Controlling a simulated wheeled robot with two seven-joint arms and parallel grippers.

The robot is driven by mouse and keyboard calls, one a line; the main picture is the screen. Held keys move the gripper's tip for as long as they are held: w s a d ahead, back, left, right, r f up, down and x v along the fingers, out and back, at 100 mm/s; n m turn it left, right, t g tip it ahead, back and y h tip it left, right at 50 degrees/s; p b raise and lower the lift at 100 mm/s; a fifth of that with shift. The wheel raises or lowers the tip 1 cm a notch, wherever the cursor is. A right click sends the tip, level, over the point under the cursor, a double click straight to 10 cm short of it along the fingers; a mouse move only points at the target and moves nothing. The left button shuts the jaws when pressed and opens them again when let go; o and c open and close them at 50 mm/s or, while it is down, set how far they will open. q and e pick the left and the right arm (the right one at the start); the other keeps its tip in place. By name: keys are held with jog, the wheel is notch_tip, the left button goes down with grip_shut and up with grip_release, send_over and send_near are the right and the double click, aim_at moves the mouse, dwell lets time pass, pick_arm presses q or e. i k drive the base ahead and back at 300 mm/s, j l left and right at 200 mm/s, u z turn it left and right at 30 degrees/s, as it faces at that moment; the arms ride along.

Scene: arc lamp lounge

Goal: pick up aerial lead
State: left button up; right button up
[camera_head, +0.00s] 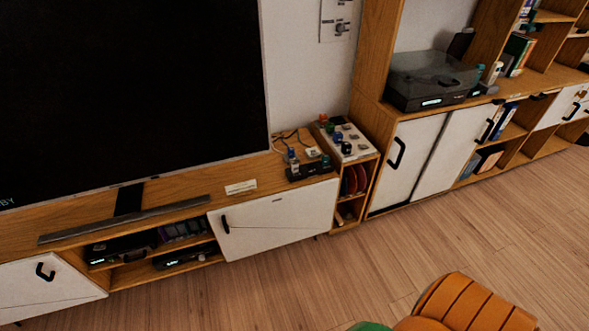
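A thin looped cable (287,138) lies at the back right of the TV cabinet top, against the wall; it may be the aerial lead, but it is too small to be sure. A small black box (309,170) with small coloured items stands in front of it. The cable's ends are hard to make out among these items. Neither of my grippers is in view.
A large dark TV (130,90) stands left of the cable on the wooden cabinet (190,203). A white panel (348,143) with coloured pieces sits to its right. A turntable (430,80) is farther right. An orange ribbed object (470,305) is at the bottom; open floor lies between.

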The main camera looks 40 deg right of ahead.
aim_at(294, 166)
jog(key=z, duration=1.3)
